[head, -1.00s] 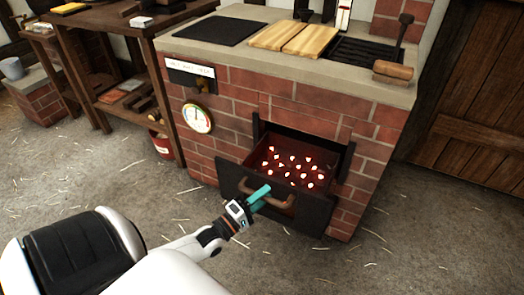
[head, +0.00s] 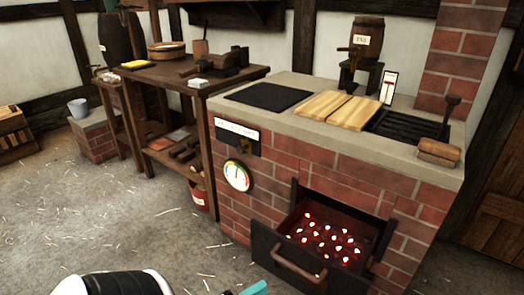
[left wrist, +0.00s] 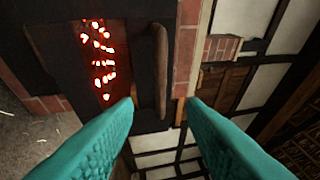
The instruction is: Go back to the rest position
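My left gripper (head: 255,288) shows only as a teal fingertip at the bottom edge of the head view. In the left wrist view its two teal fingers (left wrist: 161,104) are spread apart with nothing between them. The open drawer (head: 264,246) of glowing embers (head: 330,240) sticks out of the brick stove. Its brown handle (head: 298,266) is up and right of the gripper in the head view, and the handle (left wrist: 160,70) lies beyond the fingertips in the wrist view, apart from them. My right gripper is not in view.
The brick stove (head: 285,165) carries a dark plate (head: 268,97), wooden boards (head: 340,109), a grate and a small keg (head: 367,38). A wooden workbench (head: 207,86) stands left of it, with a red bucket (head: 198,196) below.

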